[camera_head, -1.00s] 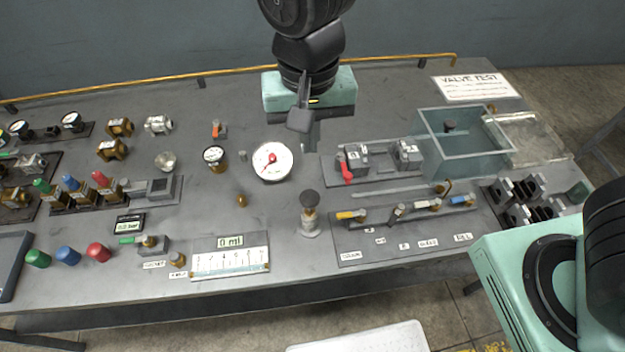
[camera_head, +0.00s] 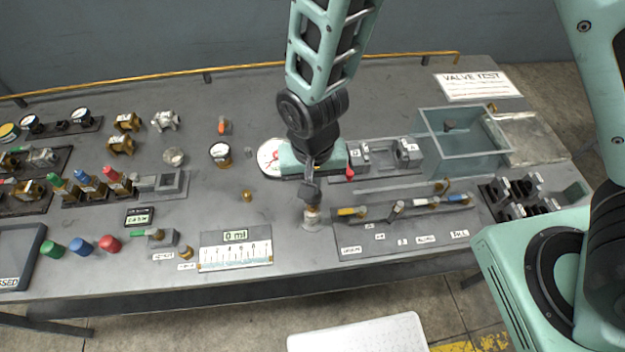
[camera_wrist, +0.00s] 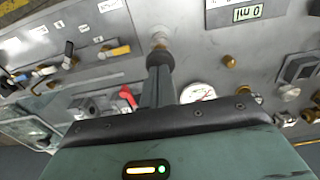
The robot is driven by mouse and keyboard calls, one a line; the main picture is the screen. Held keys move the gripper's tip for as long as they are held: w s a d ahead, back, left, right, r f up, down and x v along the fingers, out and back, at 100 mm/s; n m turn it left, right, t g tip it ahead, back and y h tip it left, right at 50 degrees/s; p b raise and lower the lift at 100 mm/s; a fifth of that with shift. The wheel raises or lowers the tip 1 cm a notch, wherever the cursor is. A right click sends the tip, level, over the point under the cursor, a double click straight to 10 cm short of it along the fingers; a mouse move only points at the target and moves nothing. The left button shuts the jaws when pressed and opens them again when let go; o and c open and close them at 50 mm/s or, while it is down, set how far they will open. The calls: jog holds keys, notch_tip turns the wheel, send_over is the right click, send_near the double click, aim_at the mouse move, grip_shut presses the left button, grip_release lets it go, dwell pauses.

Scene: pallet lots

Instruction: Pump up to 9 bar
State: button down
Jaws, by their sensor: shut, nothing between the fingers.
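The pump, a brass-and-silver plunger fitting (camera_head: 312,217), stands upright near the front middle of the bench. It also shows in the wrist view (camera_wrist: 158,38), just beyond my fingertips. My gripper (camera_head: 311,188) is shut and empty, pointing down directly over the pump. The white round gauge with a red needle (camera_head: 267,154) is partly hidden behind my gripper. It shows in the wrist view (camera_wrist: 197,92), but its reading is too small to tell.
A panel of coloured levers (camera_head: 400,215) lies close right of the pump. A red-handled valve (camera_head: 350,172) and a clear tank (camera_head: 462,150) are farther right. A scale with a "0 ml" display (camera_head: 236,250) lies to the left. The bench in front of the pump is clear.

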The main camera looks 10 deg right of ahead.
jog(key=shift+f, duration=0.55)
jog(key=shift+f, duration=0.1)
notch_tip(320, 180, down, 4)
jog(key=b, duration=0.2)
jog(key=shift+r+b, duration=0.2)
jog(key=shift+b, duration=0.15)
jog(key=shift+s, duration=0.1)
